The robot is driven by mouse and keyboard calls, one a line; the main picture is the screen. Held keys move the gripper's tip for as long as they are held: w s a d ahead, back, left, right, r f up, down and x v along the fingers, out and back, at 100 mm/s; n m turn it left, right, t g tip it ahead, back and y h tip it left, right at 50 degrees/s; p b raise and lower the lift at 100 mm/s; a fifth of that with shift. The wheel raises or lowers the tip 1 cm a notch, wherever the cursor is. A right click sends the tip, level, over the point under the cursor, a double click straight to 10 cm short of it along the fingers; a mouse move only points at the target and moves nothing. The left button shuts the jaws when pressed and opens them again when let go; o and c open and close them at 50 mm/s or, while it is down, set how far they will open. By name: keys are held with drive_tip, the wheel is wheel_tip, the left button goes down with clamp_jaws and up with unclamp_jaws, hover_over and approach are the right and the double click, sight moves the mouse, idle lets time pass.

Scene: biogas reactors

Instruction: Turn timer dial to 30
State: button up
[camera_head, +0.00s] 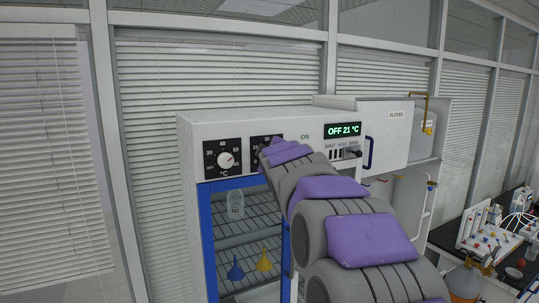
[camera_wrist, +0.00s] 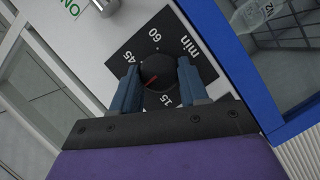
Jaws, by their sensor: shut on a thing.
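The timer dial (camera_wrist: 160,75) is a black round knob with a red pointer on a black plate marked in minutes, in the wrist view. Its pointer aims to the lower left, between the visible 45 and 15 marks; a 30 mark is not visible. My gripper (camera_wrist: 160,84) is shut on the knob, with one blue-grey finger on each side. In the head view the timer plate (camera_head: 266,140) shows only at its top and left edge; my arm hides the knob and my fingertips.
A second dial (camera_head: 226,160), marked in °C, is left of the timer. The display (camera_head: 345,130) reads OFF 21 °C. Below, the blue-framed oven door (camera_head: 207,240) shows a bottle (camera_head: 235,204) and two funnels inside. A blue handle (camera_head: 369,152) is at the right.

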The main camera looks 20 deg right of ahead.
drive_tip(key=shift+d+f, duration=0.1)
drive_tip(key=shift+f, duration=0.4)
drive_tip(key=o, duration=1.1)
drive_tip(key=shift+d+r, duration=0.1)
drive_tip(key=shift+r, duration=0.1)
drive_tip(key=shift+c, duration=0.2)
drive_tip(key=b+v, duration=0.4)
drive_tip(key=v, duration=1.3)
